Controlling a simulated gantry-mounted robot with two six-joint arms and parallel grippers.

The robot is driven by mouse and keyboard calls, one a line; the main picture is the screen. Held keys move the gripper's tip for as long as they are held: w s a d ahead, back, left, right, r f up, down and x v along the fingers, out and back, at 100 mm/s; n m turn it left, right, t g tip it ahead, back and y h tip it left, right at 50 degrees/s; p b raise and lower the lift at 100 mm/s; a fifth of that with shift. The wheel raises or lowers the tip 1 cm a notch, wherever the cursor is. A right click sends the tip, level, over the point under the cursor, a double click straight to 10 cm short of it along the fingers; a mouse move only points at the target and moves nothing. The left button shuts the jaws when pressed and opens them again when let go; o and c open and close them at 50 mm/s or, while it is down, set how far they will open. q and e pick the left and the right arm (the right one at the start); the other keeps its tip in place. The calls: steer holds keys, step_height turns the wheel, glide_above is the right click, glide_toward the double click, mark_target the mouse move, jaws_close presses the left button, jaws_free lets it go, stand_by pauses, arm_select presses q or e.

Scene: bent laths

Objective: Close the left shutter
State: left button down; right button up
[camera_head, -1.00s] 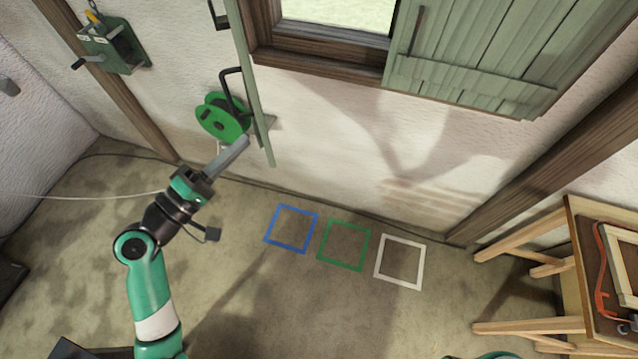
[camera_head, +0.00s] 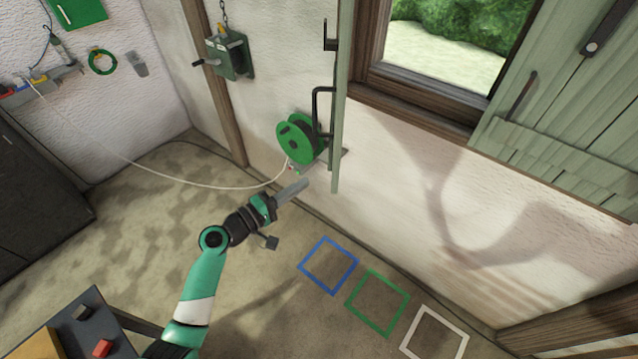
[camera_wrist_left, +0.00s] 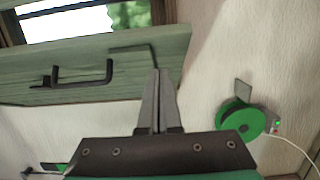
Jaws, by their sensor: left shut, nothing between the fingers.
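The left shutter (camera_head: 341,95) is a green wooden panel seen nearly edge-on in the head view. It stands open, sticking out from the wall at the window's left side. It carries a black bar handle (camera_head: 316,112). In the wrist view the shutter (camera_wrist_left: 110,45) spans the upper left, with its handle (camera_wrist_left: 82,75) left of my fingers. A thin black hook (camera_wrist_left: 135,49) shows close by the fingertips; contact cannot be told. My left gripper (camera_head: 305,183) is shut and empty, just left of the shutter's lower end. My right gripper is out of view.
A green cable reel (camera_head: 297,138) hangs behind the left shutter, with a white cable running left. A green winch box (camera_head: 230,57) is on the wall. Coloured squares, including a blue one (camera_head: 328,266), mark the open floor.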

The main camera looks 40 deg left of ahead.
arm_select(q)
steer(key=w+d, duration=0.1)
steer(key=w, duration=0.1)
steer(key=w+d+p, duration=0.1)
steer(key=w+d, duration=0.1)
steer(key=shift+d, duration=0.15)
steer(key=shift+d, duration=0.1)
